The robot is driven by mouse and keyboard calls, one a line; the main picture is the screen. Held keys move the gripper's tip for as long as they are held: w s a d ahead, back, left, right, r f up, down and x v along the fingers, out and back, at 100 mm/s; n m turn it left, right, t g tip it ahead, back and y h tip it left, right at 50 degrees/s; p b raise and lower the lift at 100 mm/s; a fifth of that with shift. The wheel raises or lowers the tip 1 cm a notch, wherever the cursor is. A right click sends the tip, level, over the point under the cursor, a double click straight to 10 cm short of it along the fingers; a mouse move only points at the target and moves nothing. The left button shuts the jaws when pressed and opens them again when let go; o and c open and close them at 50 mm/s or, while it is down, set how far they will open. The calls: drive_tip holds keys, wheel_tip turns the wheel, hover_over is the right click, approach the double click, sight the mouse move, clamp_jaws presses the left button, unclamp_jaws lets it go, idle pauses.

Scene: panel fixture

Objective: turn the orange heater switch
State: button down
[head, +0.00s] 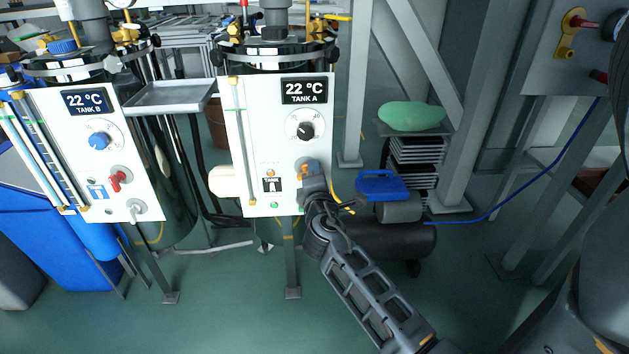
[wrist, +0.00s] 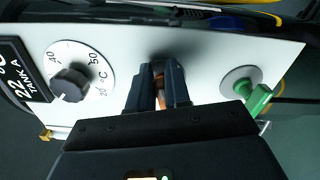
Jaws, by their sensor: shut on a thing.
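The white TANK A panel (head: 263,130) stands in the middle of the head view. The orange heater switch (wrist: 158,82) shows in the wrist view as a narrow orange strip between my fingers; most of it is hidden. My gripper (head: 308,171) is at the lower right of the panel, its jaws shut around the switch. In the wrist view, the two dark fingers of my gripper (wrist: 159,88) point at the panel face. How far the switch is turned cannot be told.
A black temperature dial (wrist: 70,82) and a green handle (wrist: 257,100) flank my fingers in the wrist view. TANK B's panel (head: 90,150) with a red handle (head: 118,180) stands left. A blue object (head: 382,185) and dark cylinder (head: 400,241) are to the right.

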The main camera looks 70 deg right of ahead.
drive_tip(key=shift+s+f+m+b, duration=0.1)
drive_tip(key=shift+f+m+b, duration=0.1)
drive_tip(key=shift+m+b, duration=0.4)
drive_tip(key=shift+f+m+b, duration=0.2)
drive_tip(key=shift+m+b, duration=0.25)
drive_tip(key=shift+m, duration=0.55)
drive_tip(key=c, duration=1.2)
unclamp_jaws()
drive_tip(key=shift+o, duration=0.2)
drive_tip(key=v, duration=0.7)
drive_tip(key=shift+s+a, duration=0.15)
drive_tip(key=shift+a, duration=0.2)
